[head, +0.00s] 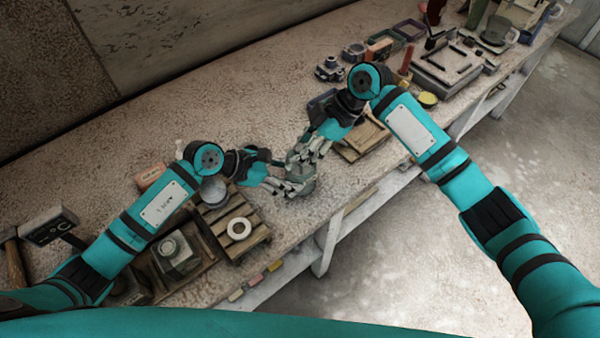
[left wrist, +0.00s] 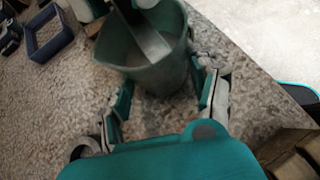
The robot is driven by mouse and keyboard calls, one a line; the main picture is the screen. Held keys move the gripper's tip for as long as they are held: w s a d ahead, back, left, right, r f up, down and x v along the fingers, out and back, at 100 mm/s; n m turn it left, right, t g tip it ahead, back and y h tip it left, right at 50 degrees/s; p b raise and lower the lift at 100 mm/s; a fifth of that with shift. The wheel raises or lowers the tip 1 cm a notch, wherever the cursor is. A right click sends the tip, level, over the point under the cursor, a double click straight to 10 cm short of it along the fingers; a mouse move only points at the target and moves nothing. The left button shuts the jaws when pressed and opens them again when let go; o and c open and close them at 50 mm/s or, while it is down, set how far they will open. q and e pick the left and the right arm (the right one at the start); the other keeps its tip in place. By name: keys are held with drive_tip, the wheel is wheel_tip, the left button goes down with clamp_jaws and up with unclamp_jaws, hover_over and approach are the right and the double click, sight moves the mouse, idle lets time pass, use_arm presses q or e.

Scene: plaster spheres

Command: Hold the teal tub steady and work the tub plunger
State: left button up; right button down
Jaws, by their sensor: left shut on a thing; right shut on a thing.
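The teal tub (left wrist: 150,75) stands on the bench in the left wrist view, between the fingers of my left gripper (left wrist: 165,92). In the head view the tub (head: 303,184) looks grey-green and is partly hidden by both hands. My left gripper (head: 282,188) is shut on its side. The tub plunger (left wrist: 146,38) shows as a flat grey-green piece slanting down inside the tub. My right gripper (head: 308,153) is above the tub, shut on the plunger; the grip itself is mostly hidden. Its fingertips show at the top of the left wrist view.
A wooden pallet (head: 222,229) with a white ring (head: 239,228) lies left of the tub, near the bench's front edge. Trays and tools crowd the far right end.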

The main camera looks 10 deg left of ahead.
drive_tip(key=c, duration=1)
unclamp_jaws()
drive_tip(key=shift+c, duration=0.2)
drive_tip(key=shift+r, duration=0.1)
drive_tip(key=shift+r, duration=3.5)
drive_tip(key=v, duration=1.2)
